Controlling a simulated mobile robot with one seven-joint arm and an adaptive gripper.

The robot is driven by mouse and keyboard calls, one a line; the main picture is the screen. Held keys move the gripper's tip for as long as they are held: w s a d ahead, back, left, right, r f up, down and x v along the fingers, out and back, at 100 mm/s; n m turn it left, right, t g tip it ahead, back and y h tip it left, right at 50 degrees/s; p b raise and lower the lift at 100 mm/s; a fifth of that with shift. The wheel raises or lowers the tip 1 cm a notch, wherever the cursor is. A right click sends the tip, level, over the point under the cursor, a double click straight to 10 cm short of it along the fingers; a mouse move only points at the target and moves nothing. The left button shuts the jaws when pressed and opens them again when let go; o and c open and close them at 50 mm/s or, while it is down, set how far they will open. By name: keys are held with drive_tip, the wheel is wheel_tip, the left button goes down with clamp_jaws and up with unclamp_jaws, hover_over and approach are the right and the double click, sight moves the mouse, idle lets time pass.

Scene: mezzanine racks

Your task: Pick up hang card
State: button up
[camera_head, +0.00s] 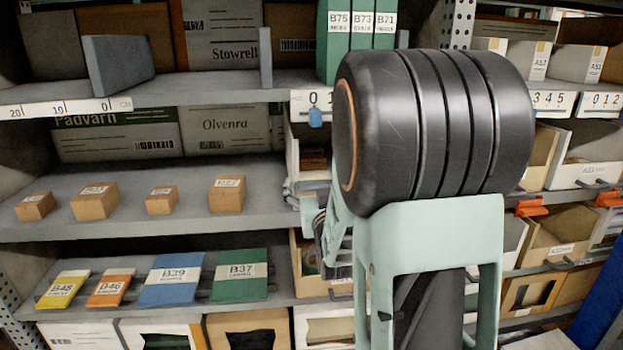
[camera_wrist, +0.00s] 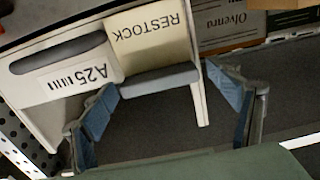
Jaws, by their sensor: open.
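A cream card printed RESTOCK (camera_wrist: 150,35) shows upside down at the top of the wrist view, against the front of a pale bin labelled A25 (camera_wrist: 75,78). A grey-blue bar (camera_wrist: 160,80) runs along the card's edge nearest my gripper. My gripper (camera_wrist: 163,88) is open, its two blue-grey fingers spread either side of the bar, with nothing held. I cannot tell whether they touch it. In the head view my gripper (camera_head: 325,235) is by the middle bay, partly hidden by my arm. The card cannot be made out there.
A small blue tag (camera_head: 315,117) hangs on the shelf's label strip. Small brown boxes (camera_head: 95,200) stand on the middle shelf to the left, with bare shelf around them. Coloured packs (camera_head: 172,278) lie on the lower shelf. Bins (camera_head: 560,235) fill the right side.

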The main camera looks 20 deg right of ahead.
drive_tip(key=shift+w, duration=0.1)
drive_tip(key=shift+c, duration=0.3)
drive_tip(key=c, duration=1.1)
drive_tip(key=shift+o, duration=0.2)
